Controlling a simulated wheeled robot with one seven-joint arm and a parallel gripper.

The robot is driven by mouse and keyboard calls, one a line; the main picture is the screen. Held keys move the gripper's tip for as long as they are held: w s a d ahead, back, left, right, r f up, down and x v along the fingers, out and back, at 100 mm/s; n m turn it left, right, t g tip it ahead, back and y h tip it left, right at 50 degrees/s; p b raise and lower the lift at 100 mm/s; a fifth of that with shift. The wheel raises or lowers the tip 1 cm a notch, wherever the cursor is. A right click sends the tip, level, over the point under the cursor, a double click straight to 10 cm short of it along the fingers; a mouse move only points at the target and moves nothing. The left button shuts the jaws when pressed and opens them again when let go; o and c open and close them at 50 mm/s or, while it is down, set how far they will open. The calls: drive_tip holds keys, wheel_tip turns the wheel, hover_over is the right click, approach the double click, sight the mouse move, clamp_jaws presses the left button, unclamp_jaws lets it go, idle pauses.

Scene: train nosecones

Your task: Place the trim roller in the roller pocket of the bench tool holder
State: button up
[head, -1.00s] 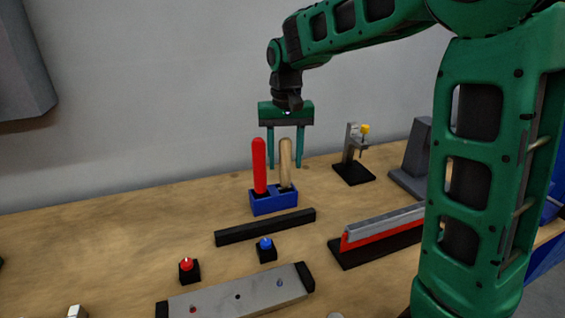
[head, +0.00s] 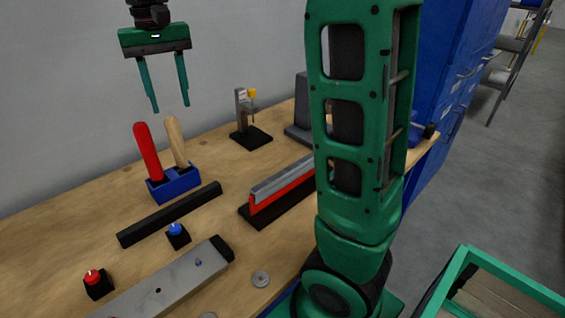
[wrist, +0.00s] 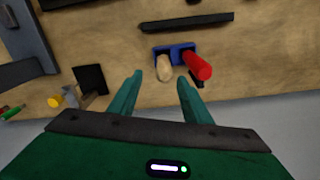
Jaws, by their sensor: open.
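A blue bench tool holder (head: 176,187) stands on the wooden bench in the head view, and it also shows in the wrist view (wrist: 176,48). A tool with a red handle (head: 147,150) and a tool with a pale wooden handle (head: 175,138) stand upright in it, side by side. Their lower ends are hidden in the holder, so I cannot tell from these frames which is the trim roller. My gripper (head: 170,108) is open and empty above the holder, its fingers pointing down and clear of both handles. In the wrist view the wooden handle (wrist: 164,68) shows beyond the fingers.
A black bar (head: 170,215), a blue knob (head: 177,232), a red knob (head: 96,282) and a grey plate (head: 160,290) lie in front of the holder. A red and grey rail (head: 280,185) and a small clamp stand (head: 250,130) are to its right.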

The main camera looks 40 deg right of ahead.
drive_tip(key=s+d+f+m, duration=0.1)
drive_tip(key=s+d+f, duration=0.4)
drive_tip(key=s, duration=0.5)
drive_tip(key=s+d+f+m, duration=0.1)
drive_tip(key=s+d+f, duration=0.4)
drive_tip(key=s, duration=0.5)
drive_tip(key=s+d+f+m, duration=0.1)
drive_tip(key=s+d+f, duration=0.5)
drive_tip(key=s, duration=0.4)
drive_tip(key=shift+s+d+f, duration=0.1)
drive_tip(key=shift+s+f, duration=0.2)
drive_tip(key=shift+s, duration=0.1)
